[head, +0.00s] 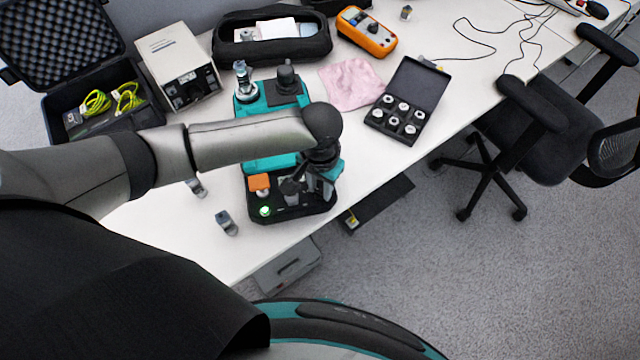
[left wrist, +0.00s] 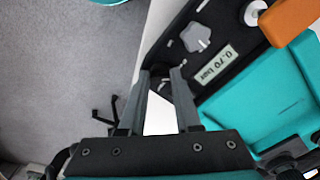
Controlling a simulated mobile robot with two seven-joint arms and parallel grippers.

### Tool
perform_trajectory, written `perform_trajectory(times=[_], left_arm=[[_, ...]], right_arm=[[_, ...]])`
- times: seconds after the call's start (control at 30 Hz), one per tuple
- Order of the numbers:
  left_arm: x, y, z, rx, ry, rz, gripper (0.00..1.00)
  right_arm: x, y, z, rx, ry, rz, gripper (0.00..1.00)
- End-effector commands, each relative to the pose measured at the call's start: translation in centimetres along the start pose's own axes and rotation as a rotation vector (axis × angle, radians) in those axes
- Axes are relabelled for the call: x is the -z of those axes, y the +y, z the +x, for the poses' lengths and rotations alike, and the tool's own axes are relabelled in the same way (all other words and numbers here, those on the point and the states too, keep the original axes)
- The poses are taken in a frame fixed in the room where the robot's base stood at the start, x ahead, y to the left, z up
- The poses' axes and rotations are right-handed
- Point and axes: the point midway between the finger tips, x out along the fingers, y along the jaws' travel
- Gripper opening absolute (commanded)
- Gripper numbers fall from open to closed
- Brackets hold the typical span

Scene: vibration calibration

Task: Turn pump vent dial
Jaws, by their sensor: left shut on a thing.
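The pump (head: 265,163) is a teal and black unit standing near the table's front edge. My left gripper (head: 308,190) reaches down over its front right part. In the left wrist view, the fingertips of this gripper (left wrist: 161,72) are close together at the edge of the black panel (left wrist: 222,25). They are shut on a small dark part, likely the vent dial, which the fingers mostly hide. A grey lobed knob (left wrist: 197,39) and a label reading 0.70 bar (left wrist: 216,66) are beside the fingertips, apart from them. My right gripper is not in view.
An orange block (head: 259,183) and a green lit button (head: 265,211) are on the pump. Small metal parts (head: 227,223) lie to its left. A black case of round pieces (head: 398,118), a pink cloth (head: 351,83) and an orange meter (head: 366,34) lie behind. A chair (head: 530,120) stands right.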

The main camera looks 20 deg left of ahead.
Motion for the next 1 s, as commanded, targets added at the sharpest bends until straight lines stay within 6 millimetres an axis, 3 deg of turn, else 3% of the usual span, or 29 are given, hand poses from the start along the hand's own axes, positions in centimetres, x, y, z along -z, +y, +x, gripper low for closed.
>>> perform_trajectory(times=[0.47, 1.0], left_arm=[[0.0, 0.0, -0.2, 0.001, -0.001, 0.048, 0.00], [0.0, 0.0, -0.4, 0.000, -0.003, 0.477, 0.00]], right_arm=[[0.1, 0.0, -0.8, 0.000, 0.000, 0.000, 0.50], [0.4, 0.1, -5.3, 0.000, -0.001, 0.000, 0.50]])
